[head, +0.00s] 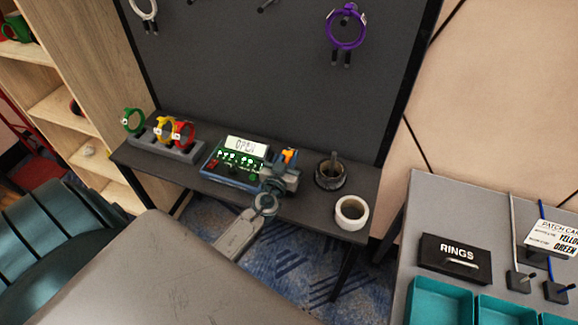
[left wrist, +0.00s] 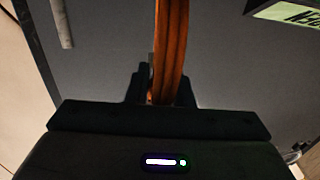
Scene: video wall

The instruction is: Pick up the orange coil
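The orange coil (head: 289,156) shows only as a small orange patch at my left gripper (head: 286,168) in the head view; the gripper hides most of it. In the left wrist view the coil (left wrist: 171,45) is a band of orange strands running up from between the dark fingers (left wrist: 162,92). The fingers sit close against both sides of it, so my left gripper appears shut on it. Whether the coil touches the dark shelf cannot be told. My right gripper is not in view.
A tester with a lit display (head: 245,147) stands just left of the gripper. A dark roll (head: 331,176) and a white roll (head: 352,212) stand to its right. Green, yellow and red coils (head: 184,131) stand in a rack at left. A purple coil (head: 346,30) hangs on the dark board.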

